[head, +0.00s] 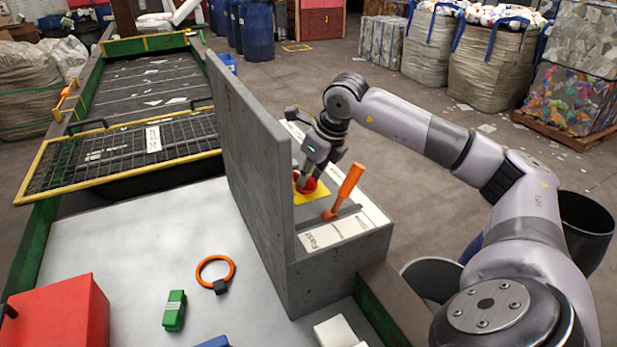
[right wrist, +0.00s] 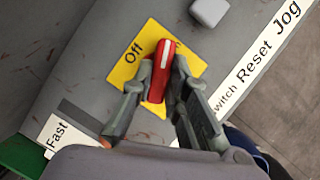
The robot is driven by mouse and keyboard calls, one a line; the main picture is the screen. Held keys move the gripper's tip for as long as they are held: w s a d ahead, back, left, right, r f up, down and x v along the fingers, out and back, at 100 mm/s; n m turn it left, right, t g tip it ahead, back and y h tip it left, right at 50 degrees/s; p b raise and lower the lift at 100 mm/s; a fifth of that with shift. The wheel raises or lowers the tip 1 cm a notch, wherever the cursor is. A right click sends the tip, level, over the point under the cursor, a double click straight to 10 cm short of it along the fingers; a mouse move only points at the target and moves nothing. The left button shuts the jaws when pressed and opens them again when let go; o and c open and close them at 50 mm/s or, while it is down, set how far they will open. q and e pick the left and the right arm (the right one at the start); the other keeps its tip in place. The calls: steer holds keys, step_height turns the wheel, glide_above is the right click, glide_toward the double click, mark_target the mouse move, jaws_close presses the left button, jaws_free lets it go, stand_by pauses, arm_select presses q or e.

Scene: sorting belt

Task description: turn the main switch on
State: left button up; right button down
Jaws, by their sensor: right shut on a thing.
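The main switch is a red knob (head: 307,186) on a yellow plate (head: 318,205), on top of the grey control console. In the right wrist view the knob (right wrist: 160,78) has a white stripe along it, and the plate (right wrist: 150,32) reads "Off" to the left of the knob. The stripe's far end lies to the right of that word. My right gripper (head: 308,176) reaches down onto the knob from above. In the right wrist view its fingers (right wrist: 161,88) are shut on the knob's two sides. My left gripper is out of view.
An orange lever (head: 345,188) stands close to the knob, by the "Fast" label (head: 322,238). A tall grey panel (head: 250,165) rises on the console's left. A pale button (right wrist: 208,10) lies beyond the plate. The table left of the panel holds an orange ring (head: 215,270) and a red box (head: 60,318).

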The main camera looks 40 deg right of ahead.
steer(key=m+h, duration=0.1)
steer(key=m, duration=0.3)
steer(key=shift+a+f+m+h, duration=0.15)
steer(key=shift+a+m+h, duration=0.05)
steer(key=shift+m+h, duration=0.2)
steer(key=shift+b, duration=0.3)
steer(key=c, duration=1.6)
jaws_free()
steer(key=shift+o, duration=0.2)
steer(key=shift+d, duration=0.1)
steer(key=v, duration=1.2)
steer(key=shift+w, duration=0.25)
